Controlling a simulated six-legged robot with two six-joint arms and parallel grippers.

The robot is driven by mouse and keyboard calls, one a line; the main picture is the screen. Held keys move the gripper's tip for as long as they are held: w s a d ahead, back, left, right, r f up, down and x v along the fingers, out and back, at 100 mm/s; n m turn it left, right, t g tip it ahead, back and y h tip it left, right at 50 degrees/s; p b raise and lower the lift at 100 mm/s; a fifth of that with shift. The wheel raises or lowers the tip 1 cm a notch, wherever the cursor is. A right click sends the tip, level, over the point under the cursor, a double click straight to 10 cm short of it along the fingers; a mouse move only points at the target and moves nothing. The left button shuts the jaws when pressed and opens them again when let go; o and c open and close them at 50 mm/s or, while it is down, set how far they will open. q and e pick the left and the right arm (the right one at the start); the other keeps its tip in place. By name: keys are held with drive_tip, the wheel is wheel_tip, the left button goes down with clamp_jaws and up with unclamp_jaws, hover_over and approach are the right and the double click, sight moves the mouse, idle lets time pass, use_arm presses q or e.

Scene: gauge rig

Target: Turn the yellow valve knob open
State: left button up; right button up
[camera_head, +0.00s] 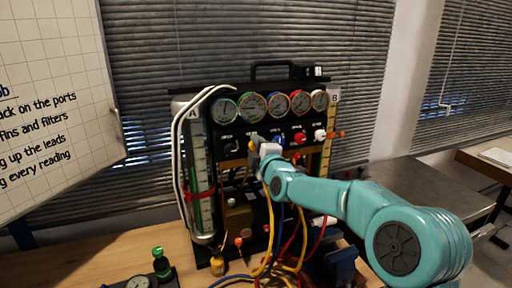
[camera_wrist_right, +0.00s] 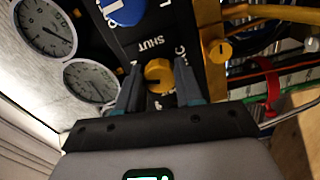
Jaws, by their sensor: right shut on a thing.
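The yellow valve knob (camera_wrist_right: 158,76) sits on the black panel, between the two fingers of my right gripper (camera_wrist_right: 160,86), in the right wrist view. The fingers are shut on it, one on each side. The word SHUT and part of another label show beside it. In the head view my right gripper (camera_head: 259,147) is at the rig's panel, and only a bit of yellow shows past it; most of the knob is hidden there. My left gripper is in neither view.
A blue knob (camera_head: 279,140), a red knob (camera_head: 299,138) and a white knob (camera_head: 320,135) sit to the right on the same panel. Several round gauges (camera_head: 275,105) line up above. Yellow, red and blue hoses (camera_head: 300,245) hang below. A whiteboard (camera_head: 50,100) stands at left.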

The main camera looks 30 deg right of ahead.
drive_tip(key=shift+n, duration=1.9)
drive_tip(key=o, duration=1)
drive_tip(key=shift+o, duration=0.2)
drive_tip(key=b+v, duration=0.4)
drive_tip(key=v, duration=1.2)
drive_tip(key=shift+s, duration=0.2)
